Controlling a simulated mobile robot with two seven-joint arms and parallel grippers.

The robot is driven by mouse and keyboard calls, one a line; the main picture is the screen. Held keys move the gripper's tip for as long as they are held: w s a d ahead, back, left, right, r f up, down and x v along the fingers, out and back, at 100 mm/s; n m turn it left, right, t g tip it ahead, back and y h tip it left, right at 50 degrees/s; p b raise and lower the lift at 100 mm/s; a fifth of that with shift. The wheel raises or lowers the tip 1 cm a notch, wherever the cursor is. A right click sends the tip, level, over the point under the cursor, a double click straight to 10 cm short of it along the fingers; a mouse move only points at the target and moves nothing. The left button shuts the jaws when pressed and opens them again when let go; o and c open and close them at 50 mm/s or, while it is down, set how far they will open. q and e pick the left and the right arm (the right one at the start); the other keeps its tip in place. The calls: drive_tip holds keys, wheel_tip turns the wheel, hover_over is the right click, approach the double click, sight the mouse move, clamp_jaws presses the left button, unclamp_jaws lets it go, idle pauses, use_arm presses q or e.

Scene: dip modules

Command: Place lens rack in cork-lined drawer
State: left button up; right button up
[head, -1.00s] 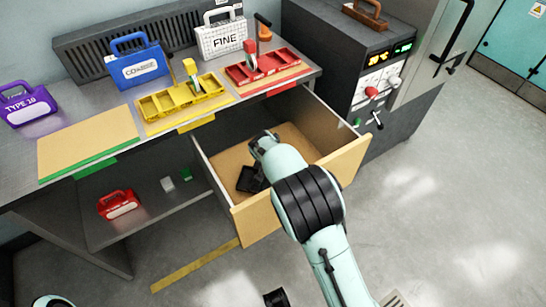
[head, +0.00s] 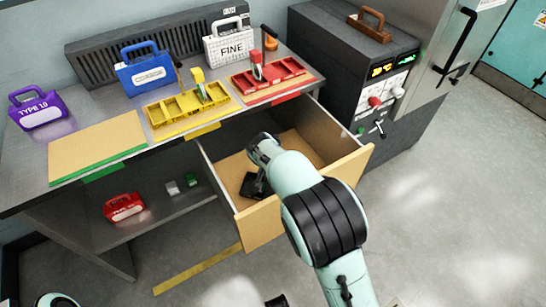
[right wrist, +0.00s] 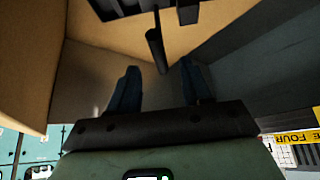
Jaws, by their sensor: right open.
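The drawer (head: 262,224) stands open below the bench, with a tan cork-coloured floor (head: 232,167). A black thing (head: 250,184) shows low inside it beside my right wrist; the head view does not separate rack from gripper there. In the right wrist view, a dark piece with a bar-like handle (right wrist: 155,48), which looks like the lens rack, lies over the tan floor. My right gripper (right wrist: 157,75) is open, its fingers on either side of the handle's near end, with gaps visible. A dark part at the bottom edge of the head view may be my left gripper.
A yellow rack (head: 180,107) and a red rack (head: 275,78) stand on the bench beside a bare tan mat (head: 95,145). Blue (head: 145,72), white FINE (head: 228,45) and purple (head: 38,108) cases stand behind. A grey machine (head: 345,60) adjoins the drawer's right side.

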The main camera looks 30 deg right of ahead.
drive_tip(key=shift+p+v, duration=0.45)
drive_tip(key=shift+v, duration=1.8)
drive_tip(key=shift+r, duration=0.1)
